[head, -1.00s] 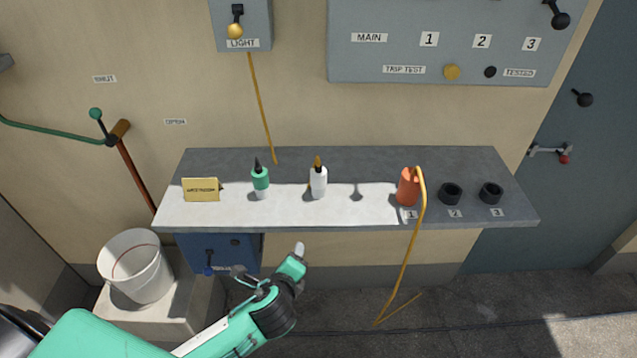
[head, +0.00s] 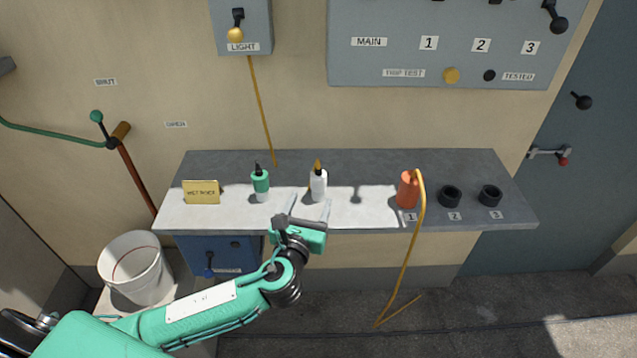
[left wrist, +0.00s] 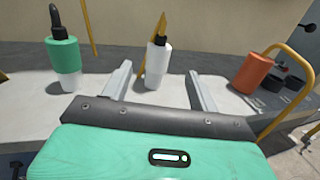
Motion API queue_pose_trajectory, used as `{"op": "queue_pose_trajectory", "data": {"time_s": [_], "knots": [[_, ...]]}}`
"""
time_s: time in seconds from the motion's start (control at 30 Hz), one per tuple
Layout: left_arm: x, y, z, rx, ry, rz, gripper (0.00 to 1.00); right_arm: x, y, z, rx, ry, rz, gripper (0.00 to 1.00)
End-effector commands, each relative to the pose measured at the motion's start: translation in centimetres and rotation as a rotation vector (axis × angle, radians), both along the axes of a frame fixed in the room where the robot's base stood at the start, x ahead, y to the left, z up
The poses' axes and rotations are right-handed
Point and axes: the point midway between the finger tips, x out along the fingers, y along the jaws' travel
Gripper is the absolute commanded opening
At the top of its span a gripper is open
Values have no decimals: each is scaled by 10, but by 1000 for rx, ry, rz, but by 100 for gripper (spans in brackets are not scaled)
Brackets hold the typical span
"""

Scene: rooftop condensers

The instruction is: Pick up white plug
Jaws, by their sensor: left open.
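The white plug (head: 318,183) stands upright on the grey bench with a yellow-orange tip on top. In the left wrist view the white plug (left wrist: 158,62) shows ahead of my left gripper, in line with the gap between its fingers. My left gripper (head: 308,208) is open and empty at the bench's front edge, nearer than the plug and apart from it. Its two fingers also show in the left wrist view (left wrist: 160,88). My right gripper is not in view.
On the bench (head: 375,160), a green-and-white plug (head: 260,181) stands left of the white plug. An orange plug (head: 408,190) with a yellow cable stands right, beside two black sockets (head: 451,194). A yellow sign (head: 201,192) stands at the left. A white bucket (head: 135,268) is below left.

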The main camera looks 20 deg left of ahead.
Motion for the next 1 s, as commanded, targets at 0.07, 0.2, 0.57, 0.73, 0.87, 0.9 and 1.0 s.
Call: {"op": "queue_pose_trajectory", "data": {"time_s": [0.07, 0.2, 0.57, 0.73, 0.87, 0.9, 1.0], "knots": [[17, 2, 3, -1, -1, 2, 61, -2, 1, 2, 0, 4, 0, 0], [35, 3, 1, -2, 1, 2, 61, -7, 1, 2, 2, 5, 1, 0], [73, 9, 7, -2, 1, 2, 61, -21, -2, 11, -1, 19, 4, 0], [91, 10, 4, -4, 3, 1, 61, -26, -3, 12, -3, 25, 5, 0], [94, 10, 3, -5, 3, 0, 61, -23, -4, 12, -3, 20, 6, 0], [94, 10, 3, -5, 3, 0, 61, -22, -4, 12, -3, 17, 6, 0], [93, 10, 3, -4, 3, 1, 61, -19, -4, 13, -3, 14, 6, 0]]}}
